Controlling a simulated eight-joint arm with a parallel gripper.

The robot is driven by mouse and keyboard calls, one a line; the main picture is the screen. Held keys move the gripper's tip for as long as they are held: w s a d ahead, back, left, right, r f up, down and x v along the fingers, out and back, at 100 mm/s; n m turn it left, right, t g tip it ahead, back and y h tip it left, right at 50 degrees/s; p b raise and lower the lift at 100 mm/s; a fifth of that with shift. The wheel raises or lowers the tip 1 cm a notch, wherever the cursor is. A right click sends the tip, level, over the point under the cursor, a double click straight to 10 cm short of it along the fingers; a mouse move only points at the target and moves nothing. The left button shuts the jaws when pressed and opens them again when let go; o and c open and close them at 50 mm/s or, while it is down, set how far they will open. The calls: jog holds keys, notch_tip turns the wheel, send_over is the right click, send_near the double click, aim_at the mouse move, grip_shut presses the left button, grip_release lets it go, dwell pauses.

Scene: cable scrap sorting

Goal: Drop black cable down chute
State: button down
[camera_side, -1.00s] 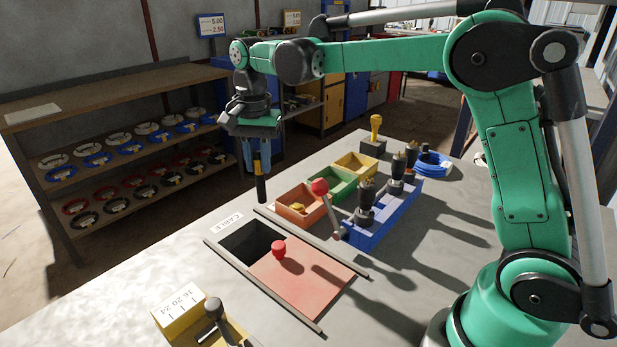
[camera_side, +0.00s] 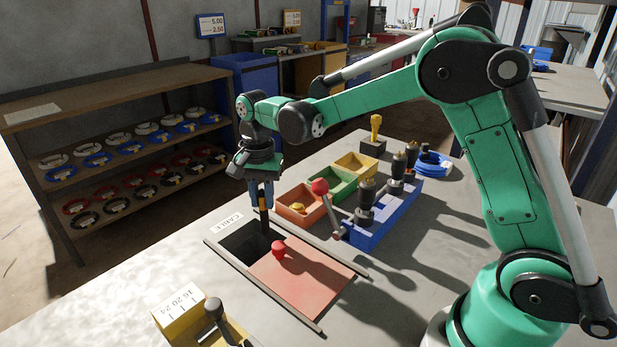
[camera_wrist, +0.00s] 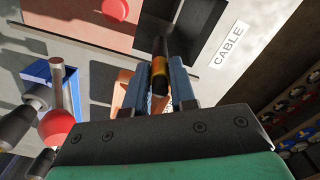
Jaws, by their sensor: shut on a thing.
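My gripper (camera_side: 262,195) is shut on a short black cable (camera_side: 264,222) with a yellow band, held upright. In the side view its lower end is at the dark square chute opening (camera_side: 238,246); I cannot tell whether the tip is inside it. The wrist view shows the cable (camera_wrist: 160,62) between the blue fingers (camera_wrist: 166,85), in front of the opening (camera_wrist: 193,28). A red sliding cover (camera_side: 305,283) with a red knob (camera_side: 278,249) lies to the right of the opening, leaving it uncovered. A "CABLE" label (camera_side: 230,222) lies behind it.
Orange (camera_side: 297,211), green (camera_side: 328,184) and yellow (camera_side: 358,165) bins stand behind the chute. A blue fixture (camera_side: 370,229) with a red-knobbed lever (camera_side: 320,187) is to the right. A yellow block (camera_side: 178,308) is at the front left.

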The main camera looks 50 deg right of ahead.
jog(key=shift+f, duration=0.15)
dwell(0.5)
jog(key=shift+f, duration=0.45)
jog(key=c, duration=0.6)
grip_release()
jog(key=shift+c, duration=0.2)
jog(key=shift+r, duration=3.5)
